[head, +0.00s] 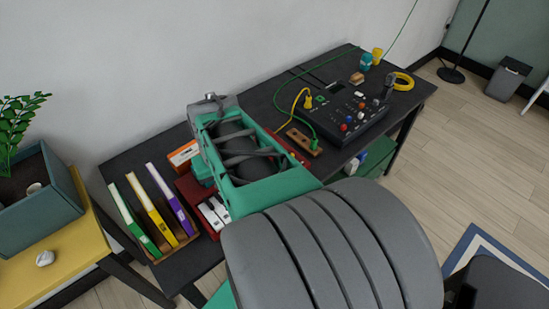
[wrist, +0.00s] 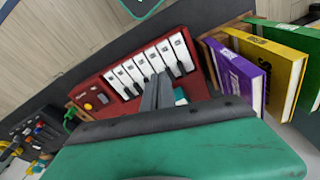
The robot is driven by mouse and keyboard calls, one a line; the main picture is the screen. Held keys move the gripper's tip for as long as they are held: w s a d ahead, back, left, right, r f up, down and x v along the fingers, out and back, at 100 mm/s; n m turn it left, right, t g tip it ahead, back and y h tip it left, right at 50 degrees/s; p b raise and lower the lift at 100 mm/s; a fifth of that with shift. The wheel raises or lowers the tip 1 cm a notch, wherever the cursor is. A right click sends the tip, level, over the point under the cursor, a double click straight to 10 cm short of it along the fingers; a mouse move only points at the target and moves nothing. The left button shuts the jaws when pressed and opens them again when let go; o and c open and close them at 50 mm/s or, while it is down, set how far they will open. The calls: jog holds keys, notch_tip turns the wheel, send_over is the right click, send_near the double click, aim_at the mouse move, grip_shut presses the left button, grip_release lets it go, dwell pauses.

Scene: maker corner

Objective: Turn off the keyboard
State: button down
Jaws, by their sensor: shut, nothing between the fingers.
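The keyboard (wrist: 126,74) is red with white and black keys and lies on the dark table. In the head view the keyboard (head: 190,189) is partly hidden by my arm, with some white keys showing. My gripper (wrist: 157,80) is shut and empty, its grey fingers over the keys near the keyboard's middle. I cannot tell whether the fingertips touch the keys. In the head view the fingers are hidden behind my arm.
Green, yellow and purple books (head: 158,211) stand in a wooden holder beside the keyboard. A black control box (head: 345,110) with coloured knobs, cables and a wooden block (head: 301,141) lie farther right. An orange box (head: 183,155) is behind the keyboard. A planter (head: 42,205) stands at left.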

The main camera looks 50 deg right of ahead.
jog(key=s+d+f+n, duration=0.1)
jog(key=s+d, duration=0.1)
jog(key=d, duration=0.6)
jog(key=s+d+f, duration=0.1)
jog(key=s+d, duration=0.1)
jog(key=d, duration=0.6)
jog(key=w+d+r+n, duration=0.1)
jog(key=d+r+n, duration=0.1)
jog(key=n, duration=0.8)
jog(key=w+d+r+n, duration=0.2)
jog(key=d+n, duration=0.1)
jog(key=n, duration=0.7)
jog(key=shift+d+r+y, duration=0.2)
jog(key=shift+d+y, duration=0.1)
jog(key=shift+d, duration=0.05)
jog(key=f, duration=0.4)
jog(key=w+f+p, duration=0.1)
jog(key=f, duration=0.4)
jog(key=f+p, duration=0.1)
jog(key=f, duration=0.4)
jog(key=shift+w+d, duration=0.2)
jog(key=shift+w, duration=0.05)
